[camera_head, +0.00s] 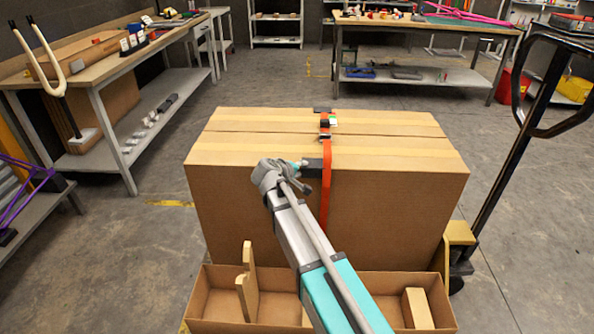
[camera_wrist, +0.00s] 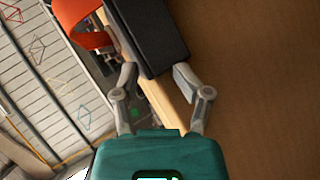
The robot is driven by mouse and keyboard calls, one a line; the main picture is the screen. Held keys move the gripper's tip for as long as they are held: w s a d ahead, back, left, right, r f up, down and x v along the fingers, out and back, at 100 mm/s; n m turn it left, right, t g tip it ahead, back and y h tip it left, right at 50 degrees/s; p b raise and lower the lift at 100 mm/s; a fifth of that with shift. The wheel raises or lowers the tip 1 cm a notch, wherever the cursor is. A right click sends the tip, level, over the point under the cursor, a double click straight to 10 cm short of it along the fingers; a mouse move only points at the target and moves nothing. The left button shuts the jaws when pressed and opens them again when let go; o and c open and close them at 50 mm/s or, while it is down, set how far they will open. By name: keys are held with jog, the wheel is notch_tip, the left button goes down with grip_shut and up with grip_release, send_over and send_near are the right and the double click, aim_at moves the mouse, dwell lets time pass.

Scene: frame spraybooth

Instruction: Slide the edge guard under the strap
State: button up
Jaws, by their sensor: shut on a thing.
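A large brown carton (camera_head: 225,160) has an orange-red strap (camera_head: 326,185) running over its top and down its front face. The dark edge guard (camera_head: 312,168) is at the top front edge, just left of the strap; in the wrist view it is a black block (camera_wrist: 150,35). My gripper (camera_head: 296,168) is shut on the guard's near end, with its fingers (camera_wrist: 155,74) on either side of it. The strap (camera_wrist: 82,20) shows beside the guard's far end in the wrist view. I cannot tell whether any of the guard lies under the strap.
A buckle (camera_head: 325,124) sits on the strap on top, with another dark piece (camera_head: 322,109) at the back edge. An open low carton (camera_head: 220,326) with wooden pieces stands in front. A pallet-jack handle (camera_head: 510,140) rises at right; a workbench (camera_head: 95,75) stands left.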

jog(key=shift+d+f, duration=0.1)
jog(key=shift+d, duration=0.45)
jog(key=o, duration=1)
jog(key=shift+a, duration=0.1)
jog(key=a, duration=1)
jog(key=p+v, duration=0.7)
jog(key=v, duration=0.7)
jog(key=s+d+m+g+p, duration=0.3)
jog(key=d+m+g+p, duration=0.15)
jog(key=d, duration=1.25)
jog(key=s+d+r+m+g+y+p, duration=0.1)
jog(key=s+d+r+g+y+p, duration=0.1)
jog(key=d, duration=0.5)
jog(key=s+d+r+m+g+y+p, duration=0.2)
jog(key=s+d+g+y+p, duration=0.1)
jog(key=s+d+p, duration=0.4)
jog(key=shift+s+d+r+y, duration=0.2)
jog(key=shift+s+d+y, duration=0.3)
jog(key=shift+s, duration=0.65)
